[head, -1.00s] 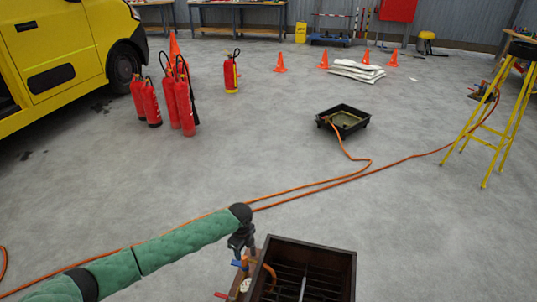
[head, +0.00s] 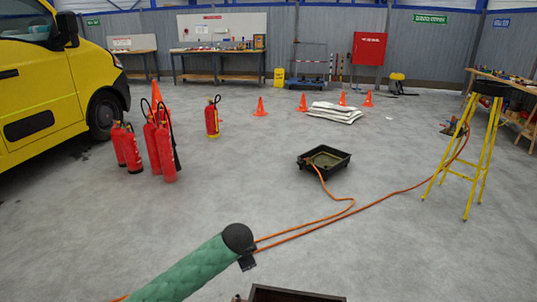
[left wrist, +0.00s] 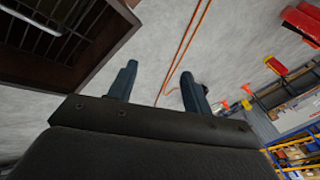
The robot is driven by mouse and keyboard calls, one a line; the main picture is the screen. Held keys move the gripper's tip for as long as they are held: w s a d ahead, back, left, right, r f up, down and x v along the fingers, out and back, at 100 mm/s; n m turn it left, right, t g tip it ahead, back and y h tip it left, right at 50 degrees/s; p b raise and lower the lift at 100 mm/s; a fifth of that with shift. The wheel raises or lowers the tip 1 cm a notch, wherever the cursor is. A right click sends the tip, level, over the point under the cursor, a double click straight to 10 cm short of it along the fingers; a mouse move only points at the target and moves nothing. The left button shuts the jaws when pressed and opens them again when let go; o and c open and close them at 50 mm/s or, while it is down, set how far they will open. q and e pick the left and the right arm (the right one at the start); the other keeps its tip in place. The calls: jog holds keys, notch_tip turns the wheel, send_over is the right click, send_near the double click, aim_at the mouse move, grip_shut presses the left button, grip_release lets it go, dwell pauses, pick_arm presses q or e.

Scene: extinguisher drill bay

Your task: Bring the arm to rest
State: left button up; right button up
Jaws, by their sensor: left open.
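My left arm (head: 188,268), in a green quilted sleeve, comes in from the bottom left of the head view and ends at a dark wrist. Below the wrist, only a small dark part of my left gripper (head: 247,263) shows in the head view. In the left wrist view my left gripper (left wrist: 158,84) has its two fingers spread apart, with only floor and orange hose seen between them. It is empty. My right gripper is in neither view.
A dark box with a grate (left wrist: 70,35) is close beside the left gripper; its rim (head: 290,293) shows at the head view's bottom edge. Orange hose (head: 330,222) runs to a black tray (head: 324,160). Red extinguishers (head: 165,150) and a yellow stool (head: 470,150) stand farther off.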

pick_arm(q)
jog(key=s+a+r+n+t+h+p, duration=0.1)
jog(key=s+r+n, duration=0.2)
jog(key=s, duration=0.5)
jog(key=s+r+n+t+h, duration=0.1)
jog(key=s+r+n, duration=0.25)
jog(key=s, duration=0.35)
jog(key=s+a+f+n+g, duration=0.1)
jog(key=s+f, duration=0.4)
jog(key=s, duration=0.4)
jog(key=s+a+f+n+g+p, duration=0.1)
jog(key=s+f, duration=0.4)
jog(key=s, duration=0.5)
jog(key=s+a+f+n+g+p, duration=0.1)
jog(key=s+f, duration=0.4)
jog(key=s, duration=0.5)
jog(key=shift+a+f+n+g, duration=0.2)
jog(key=shift+a+n+g, duration=0.25)
jog(key=shift+a+g, duration=0.65)
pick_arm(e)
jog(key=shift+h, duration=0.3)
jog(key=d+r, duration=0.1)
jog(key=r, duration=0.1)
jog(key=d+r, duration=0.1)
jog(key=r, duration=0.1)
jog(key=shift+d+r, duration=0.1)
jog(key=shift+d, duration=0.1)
pick_arm(q)
jog(key=shift+d, duration=0.1)
